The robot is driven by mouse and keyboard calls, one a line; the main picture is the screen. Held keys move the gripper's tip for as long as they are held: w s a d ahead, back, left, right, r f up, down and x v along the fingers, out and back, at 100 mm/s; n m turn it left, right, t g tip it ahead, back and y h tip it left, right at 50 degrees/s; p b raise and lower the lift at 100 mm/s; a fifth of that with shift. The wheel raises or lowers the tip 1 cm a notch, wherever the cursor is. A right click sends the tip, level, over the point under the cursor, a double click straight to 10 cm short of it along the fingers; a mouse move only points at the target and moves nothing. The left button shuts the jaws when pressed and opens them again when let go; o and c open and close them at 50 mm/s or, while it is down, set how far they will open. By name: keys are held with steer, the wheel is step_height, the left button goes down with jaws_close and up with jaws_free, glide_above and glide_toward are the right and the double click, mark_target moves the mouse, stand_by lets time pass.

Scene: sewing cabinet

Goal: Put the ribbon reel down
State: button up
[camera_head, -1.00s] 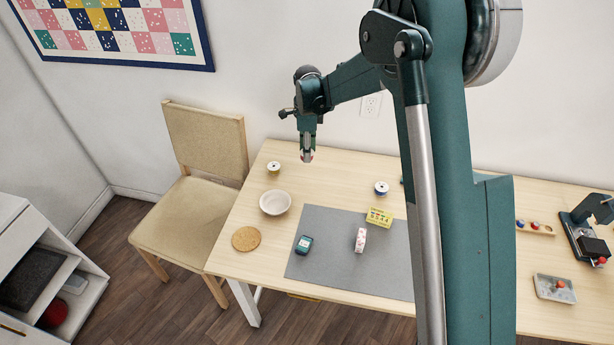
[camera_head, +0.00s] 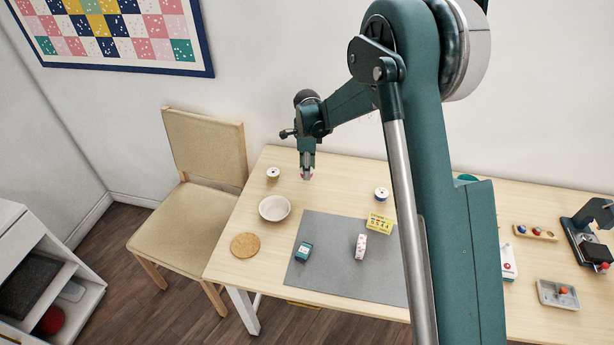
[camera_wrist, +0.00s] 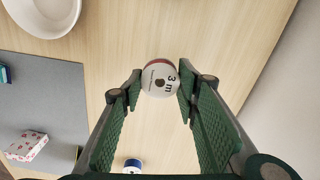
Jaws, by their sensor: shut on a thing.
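My gripper (camera_head: 307,173) is shut on the ribbon reel, above the back left part of the table (camera_head: 335,185). In the wrist view the ribbon reel (camera_wrist: 160,79) sits between my fingertips; it has a pale round face marked "3 m" and a red edge. In the head view only a small reddish bit of it shows at the fingertips. Whether the reel touches the tabletop is hard to tell; bare wood lies around it in the wrist view.
A white bowl (camera_head: 274,208), a gold-coloured spool (camera_head: 273,174) and a cork mat (camera_head: 245,245) are nearby at left. A blue spool (camera_head: 381,194) stands to the right. A grey mat (camera_head: 335,275) carries a teal box (camera_head: 304,251), yellow box (camera_head: 379,221) and pink-patterned item (camera_head: 360,247).

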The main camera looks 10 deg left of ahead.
mark_target(307, 182)
steer(key=shift+f+b, duration=0.3)
steer(key=shift+f, duration=1.55)
steer(key=shift+f, duration=0.1)
steer(key=o, duration=0.8)
step_height(307, 182, up, 12)
steer(key=shift+r+p, duration=0.15)
steer(key=shift+p, duration=0.75)
steer(key=shift+d, duration=0.1)
